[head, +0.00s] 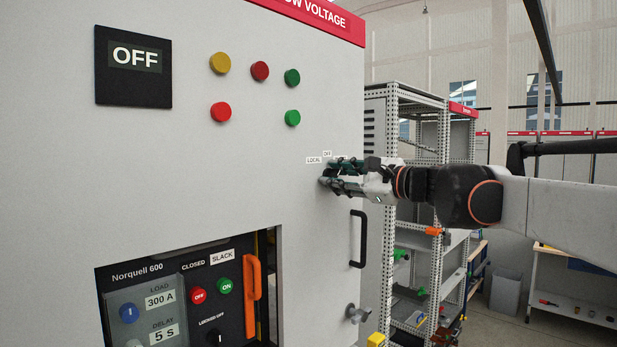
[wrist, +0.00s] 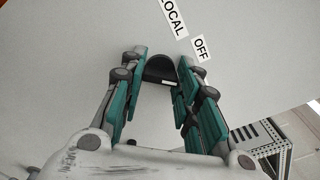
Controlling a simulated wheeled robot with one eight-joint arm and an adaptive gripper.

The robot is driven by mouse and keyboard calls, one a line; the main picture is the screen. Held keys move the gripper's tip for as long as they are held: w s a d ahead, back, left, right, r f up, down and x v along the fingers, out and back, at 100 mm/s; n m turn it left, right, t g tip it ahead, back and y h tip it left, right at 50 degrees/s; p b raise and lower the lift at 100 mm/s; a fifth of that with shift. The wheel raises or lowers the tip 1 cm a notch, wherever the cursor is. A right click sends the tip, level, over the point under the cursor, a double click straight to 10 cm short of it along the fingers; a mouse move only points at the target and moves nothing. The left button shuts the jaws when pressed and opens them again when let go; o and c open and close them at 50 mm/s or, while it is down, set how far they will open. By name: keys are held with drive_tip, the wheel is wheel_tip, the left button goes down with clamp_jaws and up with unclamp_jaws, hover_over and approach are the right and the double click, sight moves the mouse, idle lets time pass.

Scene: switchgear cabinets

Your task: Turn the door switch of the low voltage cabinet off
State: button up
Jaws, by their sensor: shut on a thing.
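The low voltage cabinet (head: 190,170) is a light grey door with a red strip on top. Its door switch (wrist: 160,68) is a black rotary knob, seen in the wrist view between my fingertips, below the labels LOCAL (wrist: 172,16) and OFF (wrist: 200,48). A small white mark shows on the knob. My gripper (head: 328,176) reaches in from the right in the head view, its fingers at the door. In the wrist view my gripper (wrist: 162,82) has its two green-padded fingers on either side of the knob, shut on it. In the head view the fingers hide the knob.
A black door handle (head: 357,239) and a grey latch knob (head: 357,313) sit below my gripper. Coloured buttons (head: 260,71) and a black OFF display (head: 133,67) are at upper left. A breaker panel (head: 180,295) is in the lower opening. An open rack (head: 420,130) stands behind my arm.

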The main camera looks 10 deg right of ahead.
drive_tip(key=n, duration=0.4)
drive_tip(key=shift+n, duration=1.8)
drive_tip(key=o, duration=1.1)
drive_tip(key=shift+c, duration=0.2)
drive_tip(key=shift+r, duration=0.1)
